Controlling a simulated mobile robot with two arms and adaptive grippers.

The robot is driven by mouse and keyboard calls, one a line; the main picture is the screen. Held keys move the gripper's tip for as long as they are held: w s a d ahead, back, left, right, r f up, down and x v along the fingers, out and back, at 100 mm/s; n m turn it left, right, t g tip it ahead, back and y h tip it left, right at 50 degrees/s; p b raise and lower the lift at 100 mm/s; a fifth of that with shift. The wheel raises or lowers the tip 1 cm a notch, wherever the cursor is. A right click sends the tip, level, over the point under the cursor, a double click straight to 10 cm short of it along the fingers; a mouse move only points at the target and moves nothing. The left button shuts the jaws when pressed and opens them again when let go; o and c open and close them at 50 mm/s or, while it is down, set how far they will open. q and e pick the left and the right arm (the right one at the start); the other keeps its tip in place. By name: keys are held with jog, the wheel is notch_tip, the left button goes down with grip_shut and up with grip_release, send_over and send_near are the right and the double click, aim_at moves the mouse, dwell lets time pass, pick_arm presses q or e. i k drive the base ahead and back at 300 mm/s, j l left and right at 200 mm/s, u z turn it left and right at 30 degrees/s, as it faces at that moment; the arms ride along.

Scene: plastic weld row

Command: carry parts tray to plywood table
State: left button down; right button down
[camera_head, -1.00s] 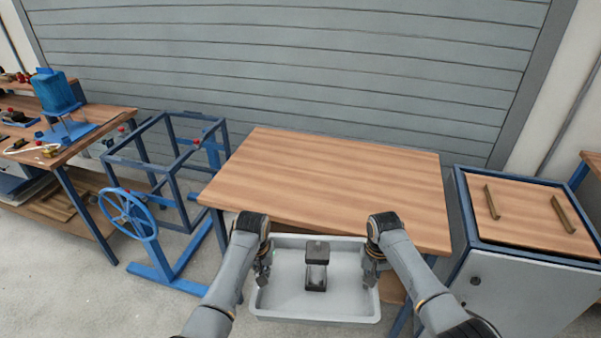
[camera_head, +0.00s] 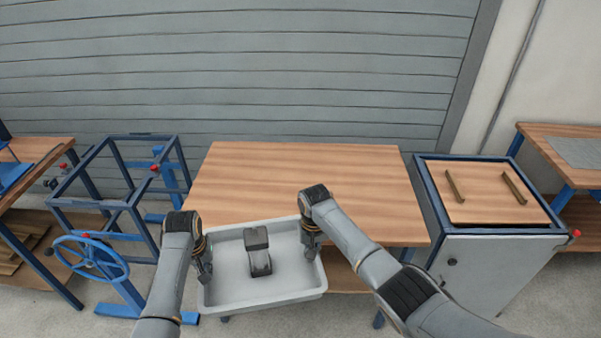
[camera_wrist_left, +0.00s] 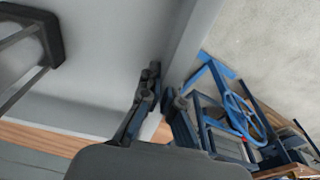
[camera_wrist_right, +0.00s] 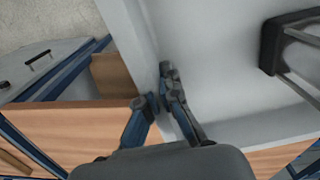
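The parts tray (camera_head: 225,298) is a light grey open box with a dark-ended part (camera_head: 257,252) inside. It is held between my two grippers at the front edge of the plywood table (camera_head: 300,180), whose wooden top is bare. My left gripper (camera_head: 205,270) is at the tray's left wall, and in the left wrist view its fingers (camera_wrist_left: 160,95) close around that wall. My right gripper (camera_head: 312,245) is at the right wall, and in the right wrist view its fingers (camera_wrist_right: 163,95) pinch that wall. The tray's underside is hidden.
A blue metal frame with a handwheel (camera_head: 92,256) stands left of the table. A grey cabinet (camera_head: 490,265) with a wooden top and two handles stands right, close to the table. A grey shutter (camera_head: 240,65) closes the back. A wooden workbench (camera_head: 30,160) stands far left.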

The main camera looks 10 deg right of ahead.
aim_at(250, 188)
jog(key=i, duration=1.3)
